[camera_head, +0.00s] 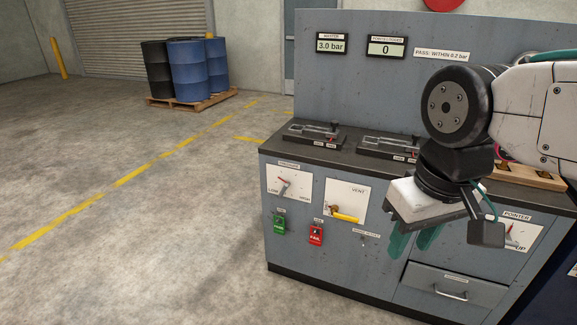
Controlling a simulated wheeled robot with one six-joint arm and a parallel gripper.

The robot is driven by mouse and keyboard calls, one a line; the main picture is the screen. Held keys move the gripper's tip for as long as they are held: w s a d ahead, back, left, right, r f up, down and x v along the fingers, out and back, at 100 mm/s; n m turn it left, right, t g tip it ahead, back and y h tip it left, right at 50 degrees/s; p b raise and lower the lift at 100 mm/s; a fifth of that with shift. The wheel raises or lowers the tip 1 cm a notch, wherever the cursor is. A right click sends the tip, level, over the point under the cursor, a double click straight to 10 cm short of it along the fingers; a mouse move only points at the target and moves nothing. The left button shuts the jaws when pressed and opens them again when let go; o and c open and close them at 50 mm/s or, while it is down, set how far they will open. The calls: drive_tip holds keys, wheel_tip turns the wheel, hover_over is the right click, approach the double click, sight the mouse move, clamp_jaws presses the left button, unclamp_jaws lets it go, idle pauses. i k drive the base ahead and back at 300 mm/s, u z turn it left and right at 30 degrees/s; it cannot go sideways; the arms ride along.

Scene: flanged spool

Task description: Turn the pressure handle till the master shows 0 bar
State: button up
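The master display (331,45) on the back panel reads 3.0 bar. The pressure handle (284,184) is a small lever with a red tip on a white plate at the left of the cabinet front. The plate is marked LOW at left and HIGH at right, and the red tip points up and left. My gripper (413,244) hangs in front of the cabinet, to the right of and lower than the handle. Its two teal fingers point down with a gap between them and nothing visible in it. It touches no handle.
A vent plate (345,199) with a yellow lever is between the pressure handle and my gripper. The pointer display (386,48) reads 0. A drawer (455,285) is lower right. Open floor lies left.

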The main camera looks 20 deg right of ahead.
sight(287, 184)
drive_tip(key=u, duration=0.05)
drive_tip(key=i, duration=1.05)
drive_tip(key=z, duration=0.65)
